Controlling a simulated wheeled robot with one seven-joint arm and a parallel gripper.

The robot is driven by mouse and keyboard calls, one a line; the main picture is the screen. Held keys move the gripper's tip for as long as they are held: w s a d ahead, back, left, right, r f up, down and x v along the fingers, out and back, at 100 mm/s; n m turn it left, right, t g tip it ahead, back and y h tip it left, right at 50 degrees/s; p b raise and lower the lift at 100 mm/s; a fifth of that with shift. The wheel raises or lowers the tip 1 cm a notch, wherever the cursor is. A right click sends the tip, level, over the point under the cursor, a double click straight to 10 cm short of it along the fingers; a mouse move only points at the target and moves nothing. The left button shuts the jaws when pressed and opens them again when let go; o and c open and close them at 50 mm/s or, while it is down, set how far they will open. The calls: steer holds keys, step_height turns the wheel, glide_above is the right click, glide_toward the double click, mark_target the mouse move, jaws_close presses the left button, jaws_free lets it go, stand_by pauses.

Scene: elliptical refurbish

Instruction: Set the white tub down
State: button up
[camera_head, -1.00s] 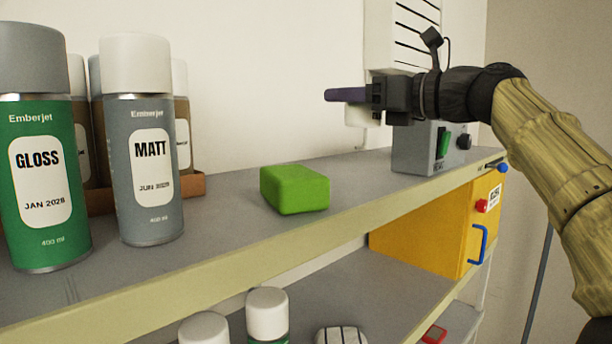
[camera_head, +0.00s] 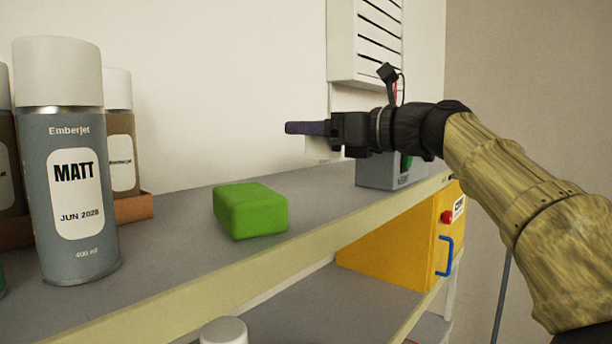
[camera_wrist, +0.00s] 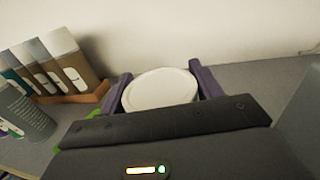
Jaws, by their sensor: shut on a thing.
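The white tub (camera_wrist: 160,90) shows its round lid between my two purple fingers in the wrist view. In the head view a pale part of the tub (camera_head: 320,148) hangs below the fingers, and the rest is hidden behind them. My gripper (camera_head: 304,128) is shut on the tub and holds it over the back of the upper shelf (camera_head: 180,232), near the wall. It also shows in the wrist view (camera_wrist: 160,74). The gap beneath the tub is hard to judge.
A green block (camera_head: 250,210) lies on the shelf at the front left of my gripper. A grey MATT can (camera_head: 65,190) and a brown tray (camera_head: 135,207) of cans stand at left. A grey switch box (camera_head: 380,173) is at right. Bare shelf lies between block and box.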

mark_target(314, 147)
steer(key=shift+f, duration=1.6)
steer(key=shift+f, duration=1.85)
steer(key=shift+f, duration=0.2)
steer(key=o, duration=1.2)
steer(key=shift+r, duration=0.1)
